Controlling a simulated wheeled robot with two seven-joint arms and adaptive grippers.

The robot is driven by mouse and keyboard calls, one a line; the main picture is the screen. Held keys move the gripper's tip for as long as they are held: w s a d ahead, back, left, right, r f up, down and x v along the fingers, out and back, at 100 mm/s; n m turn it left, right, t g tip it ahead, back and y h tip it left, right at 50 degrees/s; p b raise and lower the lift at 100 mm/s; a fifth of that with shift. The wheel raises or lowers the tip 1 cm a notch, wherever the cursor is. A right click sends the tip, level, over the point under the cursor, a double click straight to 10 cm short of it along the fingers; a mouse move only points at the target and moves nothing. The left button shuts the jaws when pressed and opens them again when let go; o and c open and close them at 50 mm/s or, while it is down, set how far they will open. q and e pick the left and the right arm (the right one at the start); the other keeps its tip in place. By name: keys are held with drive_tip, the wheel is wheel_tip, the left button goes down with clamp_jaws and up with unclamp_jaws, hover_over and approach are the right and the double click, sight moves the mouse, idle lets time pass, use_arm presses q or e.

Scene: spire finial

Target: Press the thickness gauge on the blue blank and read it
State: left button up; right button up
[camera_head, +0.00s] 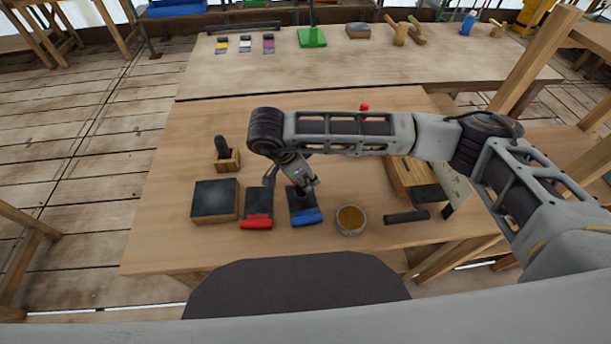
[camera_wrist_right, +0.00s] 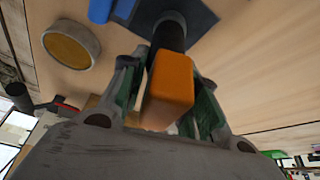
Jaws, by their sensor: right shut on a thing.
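The blue blank (camera_head: 304,212), a dark plate with a blue edge, lies on the near table; its dark face also shows at the top of the right wrist view (camera_wrist_right: 198,14). My right gripper (camera_head: 306,186) is over this plate, partly covering it. In the right wrist view it is shut on the thickness gauge (camera_wrist_right: 170,88), an orange block with a black cylindrical end (camera_wrist_right: 168,32). That black end points at the dark face and overlaps it; I cannot tell whether it touches. No reading is visible. My left gripper is not in view.
A red-edged blank (camera_head: 257,207) lies just left, with a dark-topped wooden block (camera_head: 215,200) beyond it. A wooden holder (camera_head: 227,160) stands behind. A round dish with amber content (camera_head: 351,220) is close on the right. A second table (camera_head: 330,70) stands behind.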

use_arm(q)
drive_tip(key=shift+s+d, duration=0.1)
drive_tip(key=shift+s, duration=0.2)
use_arm(e)
drive_tip(key=o, duration=1.2)
drive_tip(key=shift+v, duration=6)
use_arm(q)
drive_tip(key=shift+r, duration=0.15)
use_arm(e)
drive_tip(key=shift+r, duration=0.15)
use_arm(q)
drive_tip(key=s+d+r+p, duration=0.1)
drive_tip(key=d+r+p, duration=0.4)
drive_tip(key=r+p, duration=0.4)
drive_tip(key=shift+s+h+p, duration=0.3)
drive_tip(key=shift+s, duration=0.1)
use_arm(e)
wheel_tip(320, 180, up, 9)
drive_tip(key=shift+r, duration=0.2)
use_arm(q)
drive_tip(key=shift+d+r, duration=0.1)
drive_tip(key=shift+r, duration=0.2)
use_arm(e)
drive_tip(key=shift+r, duration=0.25)
